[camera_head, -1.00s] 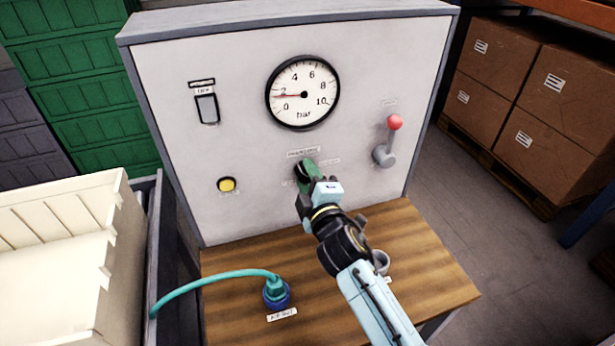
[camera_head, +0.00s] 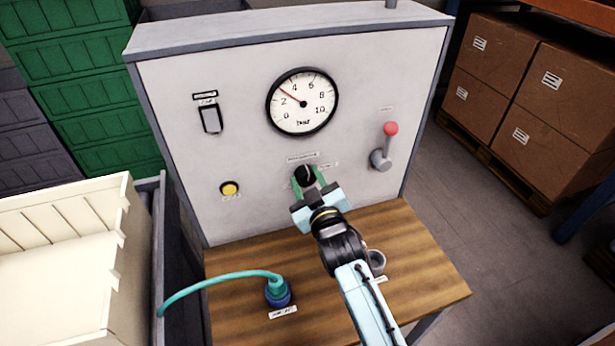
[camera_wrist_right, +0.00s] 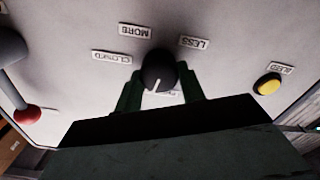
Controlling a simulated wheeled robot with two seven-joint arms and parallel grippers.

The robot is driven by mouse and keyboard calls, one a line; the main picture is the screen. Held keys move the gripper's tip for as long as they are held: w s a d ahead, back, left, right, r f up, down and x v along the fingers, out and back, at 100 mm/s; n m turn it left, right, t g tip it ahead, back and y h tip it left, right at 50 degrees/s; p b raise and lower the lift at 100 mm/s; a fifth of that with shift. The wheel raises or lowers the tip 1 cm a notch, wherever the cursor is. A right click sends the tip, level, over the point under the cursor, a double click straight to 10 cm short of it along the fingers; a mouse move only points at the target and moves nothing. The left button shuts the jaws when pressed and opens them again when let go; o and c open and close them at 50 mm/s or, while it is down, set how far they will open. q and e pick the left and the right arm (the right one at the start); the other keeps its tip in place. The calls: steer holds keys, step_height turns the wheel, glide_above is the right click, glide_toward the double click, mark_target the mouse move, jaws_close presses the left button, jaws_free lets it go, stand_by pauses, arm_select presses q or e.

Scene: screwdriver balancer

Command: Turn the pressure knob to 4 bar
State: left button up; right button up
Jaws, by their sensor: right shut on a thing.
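The black pressure knob (camera_head: 304,174) sits on the grey front panel below the gauge. My right gripper (camera_head: 309,180) is shut on it, with a green finger on each side. In the right wrist view the knob (camera_wrist_right: 157,66) shows a white mark pointing down the picture, between the fingers (camera_wrist_right: 160,92). Labels reading CLOSED, MORE and LESS surround it. The round bar gauge (camera_head: 303,101) has a red needle pointing between 2 and 4, near 3. My left gripper is not in view.
A red-tipped lever (camera_head: 385,148) is right of the knob, and a yellow button (camera_head: 229,188) is left. A teal hose (camera_head: 225,280) runs to a blue fitting (camera_head: 278,293) on the wooden shelf (camera_head: 235,317). A cream bin (camera_head: 65,260) stands left.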

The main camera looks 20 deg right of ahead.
steer(key=shift+m+p, duration=0.35)
steer(key=shift+m, duration=0.45)
steer(key=o, duration=1)
steer(key=s, duration=1.3)
steer(key=shift+s+d, duration=0.2)
steer(key=shift+d, duration=0.05)
